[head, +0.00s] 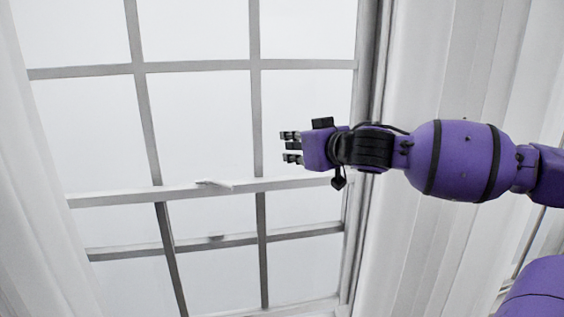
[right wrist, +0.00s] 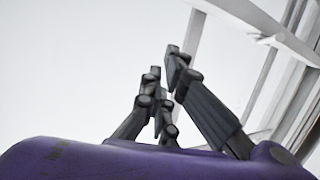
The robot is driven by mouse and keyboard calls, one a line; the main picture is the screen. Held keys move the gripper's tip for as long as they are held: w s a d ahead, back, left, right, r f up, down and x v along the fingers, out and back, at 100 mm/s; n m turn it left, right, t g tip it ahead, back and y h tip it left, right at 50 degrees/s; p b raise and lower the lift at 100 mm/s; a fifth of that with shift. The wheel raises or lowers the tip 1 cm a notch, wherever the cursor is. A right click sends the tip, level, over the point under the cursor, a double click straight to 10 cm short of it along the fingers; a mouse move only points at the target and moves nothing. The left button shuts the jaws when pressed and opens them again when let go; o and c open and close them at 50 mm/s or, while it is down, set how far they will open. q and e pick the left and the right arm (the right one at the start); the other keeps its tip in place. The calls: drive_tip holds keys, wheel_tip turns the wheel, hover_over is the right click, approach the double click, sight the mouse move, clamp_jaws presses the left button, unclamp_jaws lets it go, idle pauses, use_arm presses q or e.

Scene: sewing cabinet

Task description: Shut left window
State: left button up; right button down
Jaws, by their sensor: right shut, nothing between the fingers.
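The window (head: 200,67) fills the left and middle of the head view, with a pale frame and a grid of panes. A sash rail (head: 120,198) with a small white latch (head: 215,183) crosses it. A second rail (head: 125,252) runs below and apart from it. My right gripper (head: 286,147) points left in front of the panes, just above the upper rail's right part in the picture; it looks empty and shut. The right wrist view shows its dark fingers (right wrist: 163,65) close together, with the latch (right wrist: 266,39) at upper right. My left gripper is out of view.
White curtains hang on both sides, one at the left edge (head: 35,200) and one at the right (head: 425,240), behind my right arm. The window's right jamb (head: 360,140) stands close to my right wrist. The panes left of the gripper are unobstructed.

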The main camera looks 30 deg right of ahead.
drive_tip(key=w+f+b, duration=0.2)
drive_tip(key=w, duration=0.1)
drive_tip(key=shift+w, duration=0.3)
drive_tip(key=shift+a+f, duration=0.15)
drive_tip(key=shift+f, duration=0.6)
drive_tip(key=shift+s+f, duration=0.1)
drive_tip(key=shift+f, duration=0.55)
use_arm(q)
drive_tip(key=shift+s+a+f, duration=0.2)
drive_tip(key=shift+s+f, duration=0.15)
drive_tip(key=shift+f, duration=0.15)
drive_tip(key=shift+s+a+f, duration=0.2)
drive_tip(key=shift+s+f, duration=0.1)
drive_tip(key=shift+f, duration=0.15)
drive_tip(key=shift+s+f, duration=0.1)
use_arm(e)
drive_tip(key=shift+f, duration=0.15)
